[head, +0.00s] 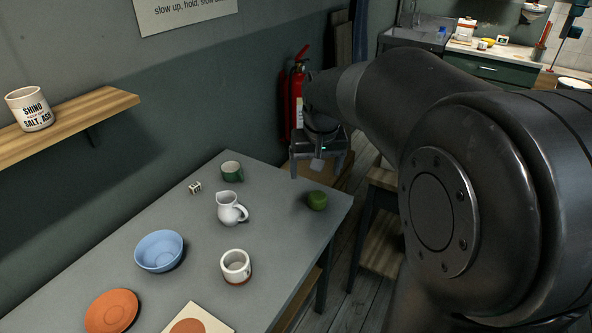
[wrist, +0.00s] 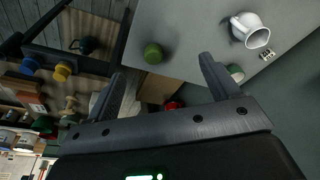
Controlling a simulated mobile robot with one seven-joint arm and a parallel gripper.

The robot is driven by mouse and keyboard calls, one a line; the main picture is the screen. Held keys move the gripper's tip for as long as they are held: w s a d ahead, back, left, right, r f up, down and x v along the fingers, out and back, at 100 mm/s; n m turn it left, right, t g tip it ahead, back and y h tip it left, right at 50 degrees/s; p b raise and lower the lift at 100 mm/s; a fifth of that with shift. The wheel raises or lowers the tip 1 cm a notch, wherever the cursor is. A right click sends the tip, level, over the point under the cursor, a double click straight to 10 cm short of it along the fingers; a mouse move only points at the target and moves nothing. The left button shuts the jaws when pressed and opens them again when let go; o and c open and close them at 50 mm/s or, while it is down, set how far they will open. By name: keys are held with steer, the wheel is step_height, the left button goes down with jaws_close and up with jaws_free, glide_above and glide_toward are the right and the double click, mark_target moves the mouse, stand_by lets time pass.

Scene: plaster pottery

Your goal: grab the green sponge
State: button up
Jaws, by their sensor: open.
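The green sponge (head: 317,200) is a small round green piece on the grey table near its far right corner. It also shows in the wrist view as a green disc (wrist: 153,53) near the table's edge, beyond the fingertips and between their lines. My gripper (head: 320,172) is open and empty, above the table's far end and apart from the sponge. In the wrist view my gripper (wrist: 164,76) shows both fingers spread with nothing between them.
A red fire extinguisher (head: 297,92) stands behind. Bare tabletop surrounds the sponge.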

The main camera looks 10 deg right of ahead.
steer(key=w+d+f+g, duration=0.1)
steer(key=w+d+f, duration=0.2)
steer(key=w+f, duration=0.5)
steer(key=m+g, duration=0.1)
steer(key=g, duration=0.1)
glide_toward(318, 195)
steer(key=shift+s+a, duration=0.2)
steer(key=shift+s, duration=0.25)
steer(key=f, duration=1.1)
steer(key=shift+w+d+f, duration=0.15)
steer(key=shift+w+d, duration=0.1)
steer(key=shift+d, duration=0.05)
steer(key=shift+c, duration=0.5)
steer(key=c, duration=1)
steer(key=shift+o, duration=0.2)
steer(key=shift+r, duration=0.2)
